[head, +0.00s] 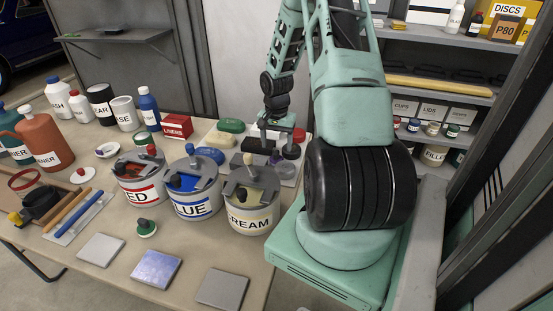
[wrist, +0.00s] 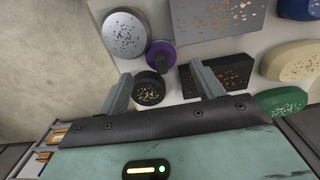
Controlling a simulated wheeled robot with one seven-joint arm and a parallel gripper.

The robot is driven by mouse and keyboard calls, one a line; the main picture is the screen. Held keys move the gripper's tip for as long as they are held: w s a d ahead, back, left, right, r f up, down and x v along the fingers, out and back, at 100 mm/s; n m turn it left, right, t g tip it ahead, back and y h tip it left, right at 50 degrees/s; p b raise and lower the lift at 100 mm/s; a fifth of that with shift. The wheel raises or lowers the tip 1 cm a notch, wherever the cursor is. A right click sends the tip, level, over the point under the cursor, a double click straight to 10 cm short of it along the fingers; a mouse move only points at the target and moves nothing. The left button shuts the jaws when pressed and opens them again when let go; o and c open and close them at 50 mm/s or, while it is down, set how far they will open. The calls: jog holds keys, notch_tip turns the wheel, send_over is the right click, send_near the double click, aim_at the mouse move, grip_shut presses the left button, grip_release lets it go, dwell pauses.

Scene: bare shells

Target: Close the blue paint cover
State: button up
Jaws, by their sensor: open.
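The blue paint can (head: 198,204) stands on the table between the red can (head: 143,190) and the cream can (head: 250,218). Its grey lid has an opening with blue paint showing (head: 184,182). A blue knob (head: 190,148) stands up at the back of the lid, on what looks like a raised cover flap. My gripper (head: 275,130) is behind and right of the cans, over a tray of pads. In the wrist view its two fingers (wrist: 164,82) are apart with nothing gripped. They point at a purple-rimmed round piece (wrist: 161,56) and a black block (wrist: 222,73).
The pale tray (head: 228,131) holds several coloured pads. Bottles (head: 148,108) and a red box (head: 177,126) stand behind the cans. A green-knobbed piece (head: 146,228) and flat square plates (head: 155,269) lie in front. Shelves (head: 435,92) stand at the right.

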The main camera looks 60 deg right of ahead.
aim_at(276, 152)
jog(key=shift+d+f+p, duration=0.1)
jog(key=shift+f+p, duration=0.4)
jog(key=shift+f, duration=2.35)
jog(key=shift+w, duration=0.1)
jog(key=c, duration=1.1)
jog(key=shift+r, duration=0.1)
notch_tip(276, 152, up, 10)
jog(key=shift+f+b, duration=0.1)
jog(key=shift+b, duration=0.3)
